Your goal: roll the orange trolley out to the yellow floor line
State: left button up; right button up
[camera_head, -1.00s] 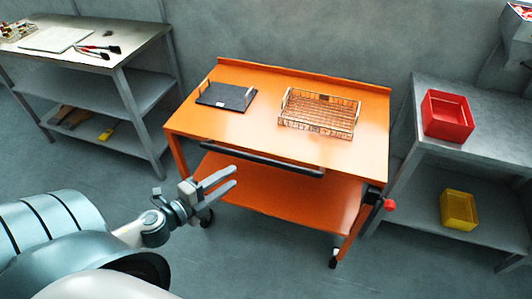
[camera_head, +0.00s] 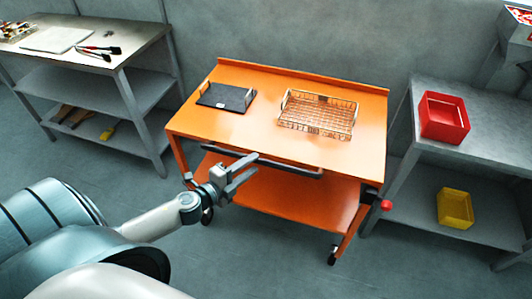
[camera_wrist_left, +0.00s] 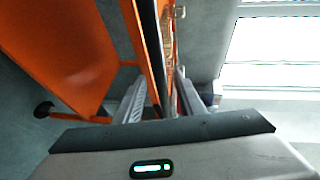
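The orange trolley (camera_head: 245,130) stands against the back wall, with a black handle bar (camera_head: 298,169) along its front edge. My left gripper (camera_head: 257,164) is at the middle of that bar, its two fingers apart. In the left wrist view the dark bar (camera_wrist_left: 151,45) runs between the open fingers (camera_wrist_left: 160,95), beside the trolley's orange panels (camera_wrist_left: 65,45). I cannot tell whether a finger touches it. A black tray (camera_head: 227,97) and a wire basket (camera_head: 317,113) sit on the trolley top. The yellow floor line and my right gripper are not in view.
A grey shelf table (camera_head: 135,60) with tools stands to the left. A grey rack (camera_head: 470,165) with a red bin (camera_head: 444,118) and a yellow bin (camera_head: 455,208) stands close on the right. A red knob (camera_head: 386,205) sticks out at the trolley's right side. Floor in front is clear.

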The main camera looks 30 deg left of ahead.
aim_at(266, 155)
pick_arm(q)
jog(key=shift+p+x, duration=0.75)
jog(key=shift+x, duration=3.15)
jog(key=shift+d, duration=0.1)
grip_shut()
